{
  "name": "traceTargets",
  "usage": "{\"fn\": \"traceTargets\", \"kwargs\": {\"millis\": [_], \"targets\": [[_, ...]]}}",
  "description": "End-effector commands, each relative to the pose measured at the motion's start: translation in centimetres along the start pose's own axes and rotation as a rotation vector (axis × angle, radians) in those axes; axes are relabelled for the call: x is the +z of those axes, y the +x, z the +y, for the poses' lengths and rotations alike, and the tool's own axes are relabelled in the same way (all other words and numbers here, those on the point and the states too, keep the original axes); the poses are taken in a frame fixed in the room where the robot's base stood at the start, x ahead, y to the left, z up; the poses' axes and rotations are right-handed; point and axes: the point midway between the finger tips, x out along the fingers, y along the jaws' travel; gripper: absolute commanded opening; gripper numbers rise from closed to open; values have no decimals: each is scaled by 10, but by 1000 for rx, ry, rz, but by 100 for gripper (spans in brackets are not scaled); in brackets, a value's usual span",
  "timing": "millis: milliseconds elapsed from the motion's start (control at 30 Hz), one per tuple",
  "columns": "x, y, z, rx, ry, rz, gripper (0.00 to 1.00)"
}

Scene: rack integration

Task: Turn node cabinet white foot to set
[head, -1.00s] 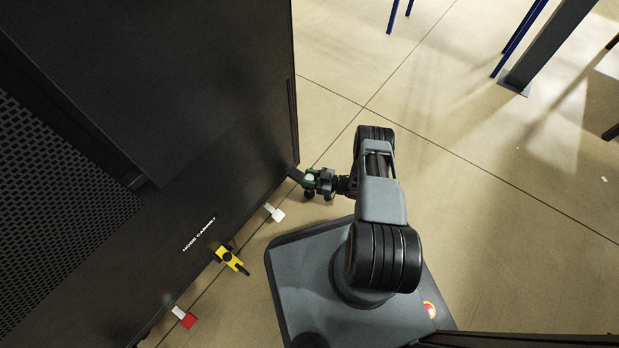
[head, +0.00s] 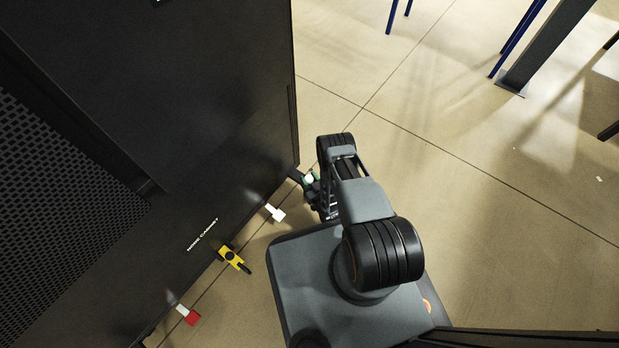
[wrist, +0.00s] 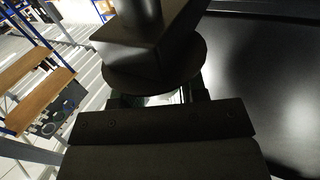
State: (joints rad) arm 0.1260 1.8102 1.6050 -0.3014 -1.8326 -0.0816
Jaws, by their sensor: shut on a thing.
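The node cabinet (head: 205,195) is a tall black box filling the left of the head view. My gripper (head: 311,181) is low at the cabinet's near right corner. It is shut on the white foot (head: 309,177), of which only a small pale patch shows between the green-tinted jaws. In the wrist view a dark round disc and block (wrist: 155,65) sit just above the jaws, with a thin bright strip (wrist: 165,99) between them. The jaws and wrist hide most of the foot, and I cannot tell how far it is turned.
A white tab (head: 275,213), a yellow clamp-like part (head: 233,258) and a red-ended tab (head: 188,315) stick out along the cabinet's bottom edge. My base stands close to them. A grey post (head: 548,45) and blue legs (head: 515,40) stand at back right. The floor between is clear.

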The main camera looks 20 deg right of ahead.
Motion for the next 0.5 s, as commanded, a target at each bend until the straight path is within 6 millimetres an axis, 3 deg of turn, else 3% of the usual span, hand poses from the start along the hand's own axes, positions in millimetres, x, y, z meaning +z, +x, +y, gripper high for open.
{"fn": "traceTargets", "kwargs": {"millis": [500], "targets": [[1, 2, -4, 481, 4, 2, 16]]}}
